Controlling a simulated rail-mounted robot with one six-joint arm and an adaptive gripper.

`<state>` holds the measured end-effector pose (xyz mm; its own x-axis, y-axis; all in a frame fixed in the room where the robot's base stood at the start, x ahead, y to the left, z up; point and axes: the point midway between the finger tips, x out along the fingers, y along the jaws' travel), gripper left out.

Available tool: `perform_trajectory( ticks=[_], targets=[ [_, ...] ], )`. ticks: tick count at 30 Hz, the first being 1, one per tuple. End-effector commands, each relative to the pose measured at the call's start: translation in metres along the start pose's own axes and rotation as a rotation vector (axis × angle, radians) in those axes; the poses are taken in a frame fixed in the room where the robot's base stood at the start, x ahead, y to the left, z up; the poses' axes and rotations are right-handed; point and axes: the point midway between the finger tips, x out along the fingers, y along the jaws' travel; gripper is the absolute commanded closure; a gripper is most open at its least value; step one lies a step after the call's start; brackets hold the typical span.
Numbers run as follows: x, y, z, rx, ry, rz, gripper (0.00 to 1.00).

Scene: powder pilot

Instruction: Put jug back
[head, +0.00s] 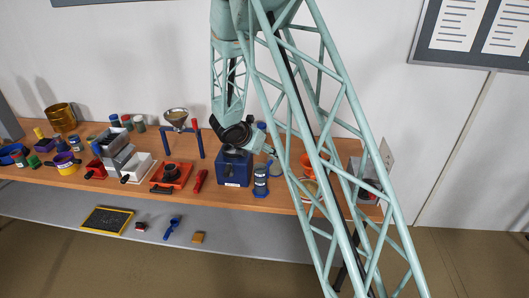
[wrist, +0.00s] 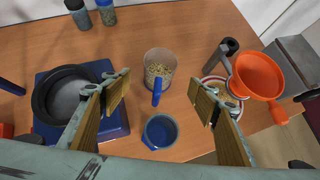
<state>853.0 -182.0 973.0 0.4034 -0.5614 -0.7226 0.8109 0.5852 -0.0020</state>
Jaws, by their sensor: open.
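In the wrist view a clear jug (wrist: 159,66) with a blue handle (wrist: 156,92) holds pale grains and stands upright on the wooden bench. Its handle points toward my gripper (wrist: 162,98). My gripper is open and empty, with its two tan-padded fingers spread to either side of the handle, apart from it. A small blue cup (wrist: 160,131) stands just below the jug in the picture, between the fingers. In the head view my gripper is low over the bench beside the blue scale (head: 234,171); my arm hides much there, and I cannot clearly make out the jug.
A black pan (wrist: 70,94) sits on the blue scale at left. An orange funnel (wrist: 259,75) on a stand is at right. Jars (wrist: 79,14) stand at the upper left. Bare bench (wrist: 190,40) lies behind the jug. The head view shows a crowded left bench and a lower shelf (head: 60,207).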

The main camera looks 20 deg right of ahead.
Motion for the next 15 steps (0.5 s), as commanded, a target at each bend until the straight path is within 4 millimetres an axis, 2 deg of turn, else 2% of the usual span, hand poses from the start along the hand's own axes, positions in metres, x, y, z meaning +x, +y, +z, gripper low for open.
perform_trajectory(
  ticks=[10, 15],
  targets=[
    [-0.0003, -0.0002, 0.0004, 0.002, 0.0, 0.0, 0.45],
    [-0.0071, -0.0036, 0.0058, 0.024, -0.003, -0.004, 0.45]
  ],
)
